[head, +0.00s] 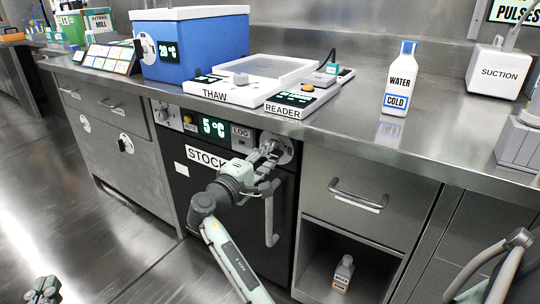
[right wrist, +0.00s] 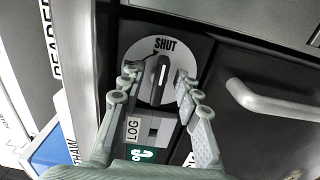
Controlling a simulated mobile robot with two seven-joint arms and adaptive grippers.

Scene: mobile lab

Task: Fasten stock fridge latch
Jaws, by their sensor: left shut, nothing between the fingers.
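The stock fridge (head: 200,175) has a dark front marked STOCK under the counter. Its latch is a round pale dial (head: 288,148) at the top right of the front, partly hidden by my right gripper (head: 270,148). In the right wrist view the dial (right wrist: 145,95) carries a dark turning handle (right wrist: 160,80), whose upper end lies just below the word SHUT. My right gripper (right wrist: 157,77) is open, with one finger on each side of the handle and gaps visible. My left gripper (head: 45,290) is shut and empty, low at the bottom left over the floor.
The fridge's vertical door handle (head: 270,220) hangs below the latch. A drawer handle (head: 357,195) sticks out to the right. The counter above holds a THAW tray (head: 232,92), a reader (head: 300,100) and a water bottle (head: 400,80). The floor at left is clear.

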